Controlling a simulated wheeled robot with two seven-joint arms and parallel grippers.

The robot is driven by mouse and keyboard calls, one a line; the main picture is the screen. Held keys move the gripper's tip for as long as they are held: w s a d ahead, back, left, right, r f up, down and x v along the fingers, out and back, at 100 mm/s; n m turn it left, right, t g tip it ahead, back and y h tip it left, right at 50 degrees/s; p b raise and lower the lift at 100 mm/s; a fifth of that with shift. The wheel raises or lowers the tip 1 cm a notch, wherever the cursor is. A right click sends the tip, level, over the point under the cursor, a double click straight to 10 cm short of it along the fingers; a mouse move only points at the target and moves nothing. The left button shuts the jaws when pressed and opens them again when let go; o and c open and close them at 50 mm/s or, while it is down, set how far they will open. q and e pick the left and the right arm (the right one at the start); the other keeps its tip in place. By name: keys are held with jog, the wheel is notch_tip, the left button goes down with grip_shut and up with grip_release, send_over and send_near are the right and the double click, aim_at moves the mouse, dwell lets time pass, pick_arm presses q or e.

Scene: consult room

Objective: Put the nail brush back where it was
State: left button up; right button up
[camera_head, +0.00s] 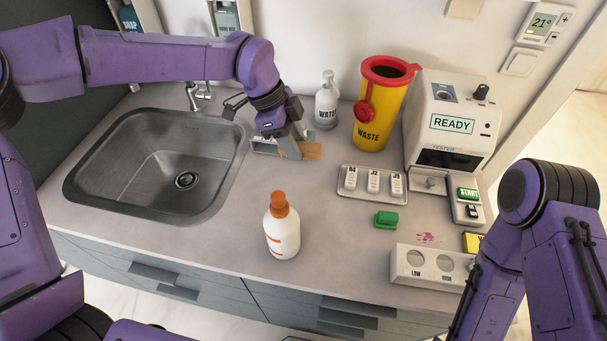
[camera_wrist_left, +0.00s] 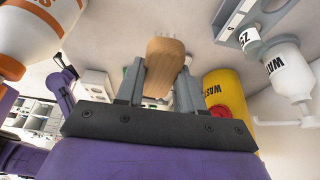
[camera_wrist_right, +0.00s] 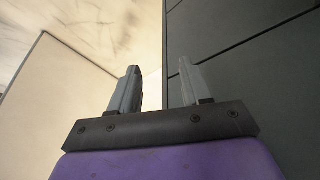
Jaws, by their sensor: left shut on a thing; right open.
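The nail brush (camera_head: 312,151) has a light wooden body and is held in my left gripper (camera_head: 291,148), behind the counter's middle, right of the sink. The left wrist view shows its wooden back (camera_wrist_left: 164,68) between the two fingers. Its bristles are hidden. A small grey holder (camera_head: 264,146) sits behind and left of the brush, partly covered by my gripper. I cannot tell whether the brush touches the holder or the counter. My right gripper (camera_wrist_right: 158,88) is open and empty, facing a dark panelled front; it is hidden in the head view.
A white bottle with an orange cap (camera_head: 282,230) stands at the front. The sink (camera_head: 95,165) is left. A WATER bottle (camera_head: 326,105), yellow WASTE bin (camera_head: 375,120) and tester (camera_head: 450,110) stand behind. A vial tray (camera_head: 372,197) and green block (camera_head: 386,219) lie right.

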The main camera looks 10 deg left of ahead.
pick_arm(q)
notch_tip(320, 180, down, 11)
jog(key=p, duration=0.3)
jog(key=shift+w, duration=0.1)
jog(key=shift+f, duration=0.1)
jog(key=o, duration=1.1)
jog(key=b+v, duration=0.2)
jog(key=v, duration=1)
